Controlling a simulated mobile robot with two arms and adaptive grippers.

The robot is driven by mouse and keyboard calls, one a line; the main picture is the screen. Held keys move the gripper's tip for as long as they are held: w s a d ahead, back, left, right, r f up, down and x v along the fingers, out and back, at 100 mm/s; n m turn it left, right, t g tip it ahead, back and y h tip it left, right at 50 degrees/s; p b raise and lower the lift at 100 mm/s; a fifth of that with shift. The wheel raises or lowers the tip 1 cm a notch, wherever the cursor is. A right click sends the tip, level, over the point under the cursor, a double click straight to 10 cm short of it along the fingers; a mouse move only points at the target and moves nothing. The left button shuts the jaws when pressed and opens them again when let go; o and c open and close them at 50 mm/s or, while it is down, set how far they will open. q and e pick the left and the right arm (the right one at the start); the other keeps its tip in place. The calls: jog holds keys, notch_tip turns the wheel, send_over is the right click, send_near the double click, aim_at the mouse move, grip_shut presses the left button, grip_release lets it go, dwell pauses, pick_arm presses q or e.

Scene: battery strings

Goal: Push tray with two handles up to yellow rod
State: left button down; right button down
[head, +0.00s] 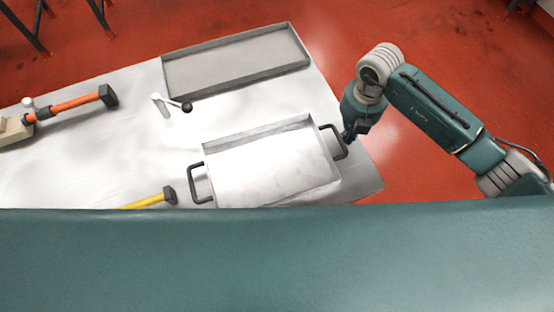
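The tray with two handles (270,168) lies on the metal table, its lower edge cut off by my own teal body. One black handle (199,184) is on its left side and the other (335,141) on its right. The yellow rod (148,199) with a dark end lies left of the tray, apart from the left handle and partly hidden by my body. My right gripper (350,134) is at the right handle; its fingers are small and dark, and I cannot tell whether they grip it. My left gripper is not in view.
A larger grey tray (235,62) lies at the table's far side. A white fixture with a black-knobbed lever (165,104) stands between the trays. An orange rod (77,102) lies at the left. Bare metal table (120,150) is clear left of the handled tray.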

aim_at(332, 146)
jog(key=shift+s+a, duration=0.15)
jog(key=shift+a, duration=0.2)
jog(key=shift+s+a, duration=0.2)
jog(key=shift+a, duration=0.5)
jog(key=shift+s+a, duration=0.25)
jog(key=shift+a, duration=0.7)
jog(key=shift+w+d, duration=0.15)
jog(key=shift+d, duration=0.4)
jog(key=shift+w+d, duration=0.15)
jog(key=shift+d, duration=0.35)
notch_tip(332, 146, up, 8)
jog(key=p, duration=0.6)
